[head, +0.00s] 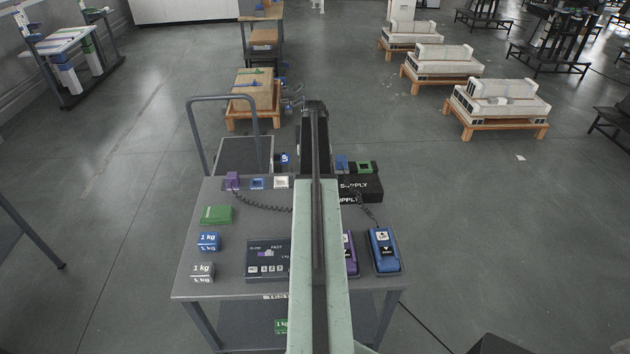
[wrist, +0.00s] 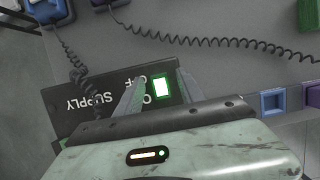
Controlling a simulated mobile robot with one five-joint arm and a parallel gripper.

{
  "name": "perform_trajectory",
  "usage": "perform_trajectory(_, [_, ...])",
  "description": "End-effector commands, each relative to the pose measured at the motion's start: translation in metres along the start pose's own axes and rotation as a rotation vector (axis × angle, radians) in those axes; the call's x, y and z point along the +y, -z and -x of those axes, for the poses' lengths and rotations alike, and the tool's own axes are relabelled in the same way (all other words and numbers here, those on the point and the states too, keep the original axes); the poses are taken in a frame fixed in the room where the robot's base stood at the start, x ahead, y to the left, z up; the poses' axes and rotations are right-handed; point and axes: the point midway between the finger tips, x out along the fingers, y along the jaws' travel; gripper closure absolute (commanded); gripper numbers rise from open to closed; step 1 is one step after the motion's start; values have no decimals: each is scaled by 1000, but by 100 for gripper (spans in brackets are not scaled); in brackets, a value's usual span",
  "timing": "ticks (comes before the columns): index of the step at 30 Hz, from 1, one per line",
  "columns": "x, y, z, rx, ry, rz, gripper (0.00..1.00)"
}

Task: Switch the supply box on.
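The black supply box (head: 362,188) stands on the grey table, right of my arm in the head view, partly hidden by it. In the wrist view the supply box (wrist: 75,98) appears upside down, with SUPPLY, OFF and part of another label readable. A bright white panel with a green rim (wrist: 161,88) shows at its right end. My gripper (wrist: 159,77) has its fingers apart, on either side of this panel, with nothing held. I cannot tell whether the fingers touch the box. My gripper is hidden in the head view.
Blue and purple pedal-like units, the blue one (head: 384,250) at the right, stand at the front. A control panel (head: 267,260), weights (head: 208,241) and a green block (head: 216,215) lie left of my arm. Coiled cables (wrist: 200,38) cross the table. A small blue socket (wrist: 273,102) is nearby.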

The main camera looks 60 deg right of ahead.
Motion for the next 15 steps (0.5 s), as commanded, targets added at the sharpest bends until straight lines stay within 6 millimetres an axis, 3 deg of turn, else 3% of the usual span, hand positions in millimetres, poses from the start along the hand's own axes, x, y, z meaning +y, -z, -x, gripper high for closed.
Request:
perform_trajectory(7, [0, -1, 15, 0, -1, 0, 55])
perform_trajectory(15, [-1, -1, 66, 0, 0, 0, 55])
